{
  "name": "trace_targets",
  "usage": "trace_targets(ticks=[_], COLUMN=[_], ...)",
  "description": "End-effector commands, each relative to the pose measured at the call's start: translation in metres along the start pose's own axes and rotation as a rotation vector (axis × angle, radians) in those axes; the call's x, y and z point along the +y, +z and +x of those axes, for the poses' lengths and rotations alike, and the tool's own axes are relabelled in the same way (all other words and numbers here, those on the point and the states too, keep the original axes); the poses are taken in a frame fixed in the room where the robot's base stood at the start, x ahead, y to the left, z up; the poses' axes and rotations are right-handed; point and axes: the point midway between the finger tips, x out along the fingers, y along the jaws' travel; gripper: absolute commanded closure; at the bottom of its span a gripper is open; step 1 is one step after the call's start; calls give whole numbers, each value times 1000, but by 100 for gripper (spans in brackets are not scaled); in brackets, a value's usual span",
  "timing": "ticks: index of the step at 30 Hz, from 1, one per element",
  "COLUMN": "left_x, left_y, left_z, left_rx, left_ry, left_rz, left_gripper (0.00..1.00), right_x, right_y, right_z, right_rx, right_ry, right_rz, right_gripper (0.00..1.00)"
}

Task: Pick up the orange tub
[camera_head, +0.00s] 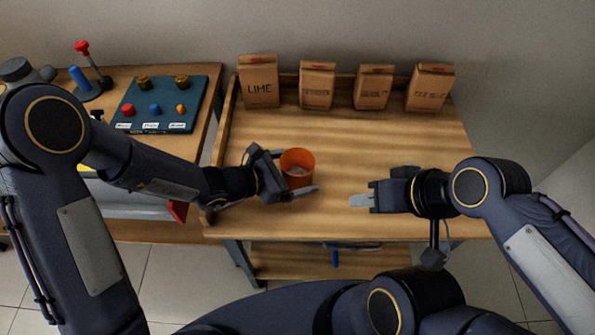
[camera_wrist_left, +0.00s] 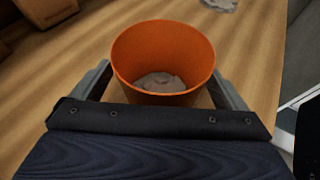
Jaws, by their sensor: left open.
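The orange tub (camera_head: 297,162) stands upright on the wooden bench, left of its middle. In the left wrist view the tub (camera_wrist_left: 163,45) shows its open top, with a lump of greyish stuff (camera_wrist_left: 160,82) at the bottom. My left gripper (camera_head: 297,172) is open around the tub, one finger on either side. In the left wrist view the fingers of my left gripper (camera_wrist_left: 163,85) flank the tub's near part; I cannot tell whether they touch it. My right gripper (camera_head: 360,200) is over the bench to the right, apart from the tub; its finger gap is not clear.
Several brown paper bags, one marked LIME (camera_head: 259,88), stand along the back of the bench (camera_head: 390,140). A teal panel with knobs (camera_head: 160,105) and a red-topped lever (camera_head: 82,47) are on the left table. The bench between tub and bags is clear.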

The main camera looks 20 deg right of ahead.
Motion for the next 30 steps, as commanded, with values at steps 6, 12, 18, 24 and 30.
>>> trace_targets(ticks=[6, 12, 18, 24, 30], left_x=[0, 0, 0, 0, 0], left_y=[0, 0, 0, 0, 2], left_z=[9, 9, 8, 8, 8], left_rx=[0, 0, 0, 0, -1], left_ry=[0, 0, 0, 0, 0], left_rz=[0, 0, 0, 1, 2], left_gripper=[6, 16, 43, 56, 56], right_x=[0, 0, 0, 0, 0], right_y=[0, 0, 0, 0, 0], right_z=[0, 0, 0, 0, -1], right_rx=[0, 0, 0, 0, 0], right_ry=[0, 0, 0, 0, 0], right_rz=[0, 0, 0, 0, 0], right_gripper=[64, 64, 64, 64, 64])
